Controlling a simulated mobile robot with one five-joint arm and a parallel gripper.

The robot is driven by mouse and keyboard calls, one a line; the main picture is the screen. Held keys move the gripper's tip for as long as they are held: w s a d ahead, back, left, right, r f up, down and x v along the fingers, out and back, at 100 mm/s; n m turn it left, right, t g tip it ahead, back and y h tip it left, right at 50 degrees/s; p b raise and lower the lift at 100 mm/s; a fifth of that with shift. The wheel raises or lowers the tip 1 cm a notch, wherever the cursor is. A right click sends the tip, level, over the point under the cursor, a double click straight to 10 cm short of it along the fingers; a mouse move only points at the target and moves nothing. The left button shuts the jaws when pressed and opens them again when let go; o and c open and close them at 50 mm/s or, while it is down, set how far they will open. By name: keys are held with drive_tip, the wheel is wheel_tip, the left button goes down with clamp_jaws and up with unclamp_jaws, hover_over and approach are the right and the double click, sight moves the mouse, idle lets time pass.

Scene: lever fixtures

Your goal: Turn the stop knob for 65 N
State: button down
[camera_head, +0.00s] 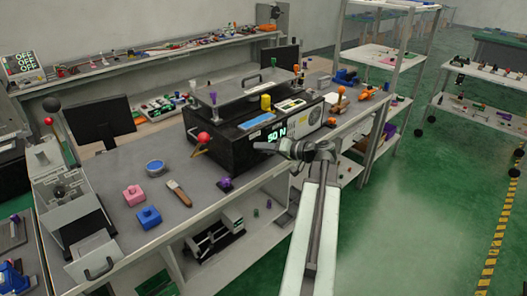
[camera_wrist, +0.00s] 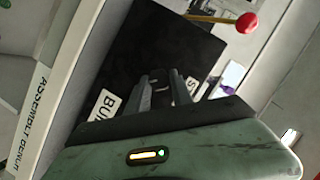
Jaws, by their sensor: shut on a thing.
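The black machine (camera_head: 226,147) stands on the bench, its green display (camera_head: 276,134) seeming to read 50 N. My gripper (camera_head: 290,149) is at its front face, to the right below the display. In the wrist view, my gripper (camera_wrist: 164,95) has its two fingers shut on a small dark knob (camera_wrist: 160,98) on the black panel. The knob is mostly hidden by the fingers, and its turn angle cannot be told. White labels beside the fingers are partly covered; one begins "BU", the other shows an "S".
A red-ball lever (camera_head: 203,138) sticks out at the machine's left; its ball (camera_wrist: 247,22) is also in the wrist view, apart from my gripper. A purple knob (camera_head: 225,183), blue block (camera_head: 148,217) and pink block (camera_head: 133,194) stand on the bench.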

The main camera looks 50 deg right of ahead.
drive_tip(key=m+t+y+b, duration=0.1)
drive_tip(key=m+b, duration=0.2)
drive_tip(key=f+m+t+y+b, duration=0.1)
drive_tip(key=m+b, duration=0.2)
drive_tip(key=shift+d+f+m+b, duration=0.1)
drive_tip(key=shift+f+m+b, duration=0.05)
drive_tip(key=shift+m+b, duration=0.2)
drive_tip(key=m+t+b, duration=0.1)
drive_tip(key=m+b, duration=0.1)
drive_tip(key=m, duration=0.1)
drive_tip(key=shift+t+y, duration=0.3)
drive_tip(key=shift+m+t+b, duration=0.5)
drive_tip(key=shift+m+b, duration=0.6)
drive_tip(key=shift+m, duration=0.35)
drive_tip(key=c, duration=1.1)
unclamp_jaws()
